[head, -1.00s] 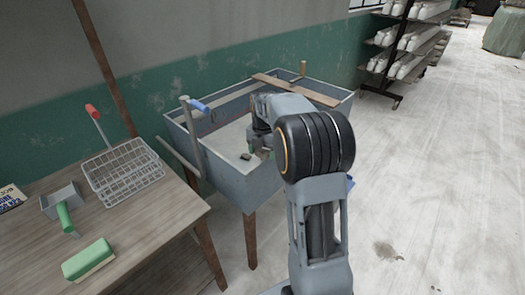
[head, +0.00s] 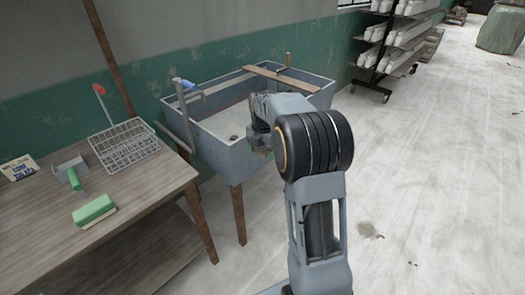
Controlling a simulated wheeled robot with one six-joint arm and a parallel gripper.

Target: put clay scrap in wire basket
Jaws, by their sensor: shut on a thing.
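My gripper (head: 263,150) shows small and partly covered by my own wrist, over the near right part of the grey sink. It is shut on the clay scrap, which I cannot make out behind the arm. The wire basket (head: 124,145) stands on the wooden table at the left, well away from my gripper. It looks empty.
The grey sink (head: 222,165) on wooden legs has a drain (head: 233,138) and a wooden board (head: 284,79) across its rim. On the wooden table (head: 135,200) lie a dustpan (head: 72,172), a green-topped block (head: 93,210) and a card (head: 19,167). Floor at right is clear.

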